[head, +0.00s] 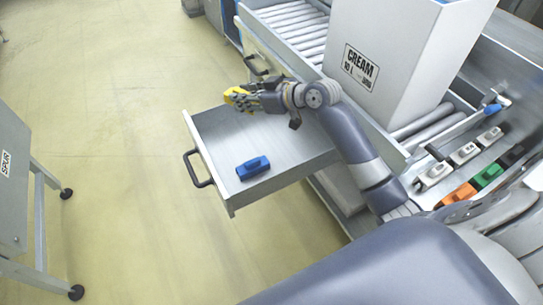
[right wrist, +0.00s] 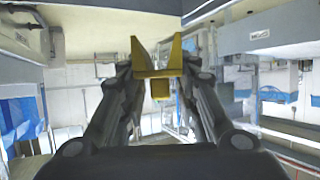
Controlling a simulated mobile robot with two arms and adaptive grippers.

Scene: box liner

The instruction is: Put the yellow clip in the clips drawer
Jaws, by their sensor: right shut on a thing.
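The yellow clip (head: 233,95) is held in my right gripper (head: 248,101), and it also shows between the fingertips in the right wrist view (right wrist: 160,88). My right gripper is shut on it. The gripper is over the back edge of an open grey drawer (head: 215,125) in the head view, and the clip sticks out to the left of the fingers. A blue clip (head: 253,167) lies inside the drawer near its front. No label shows on the drawer from here. My left gripper is not in view.
A white box marked CREAM (head: 395,50) stands on the rollers right of the drawer. Several clips, including an orange one (head: 458,195) and a green one (head: 488,177), lie on a metal ledge at right. A grey cart (head: 12,180) stands at left; the floor between is clear.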

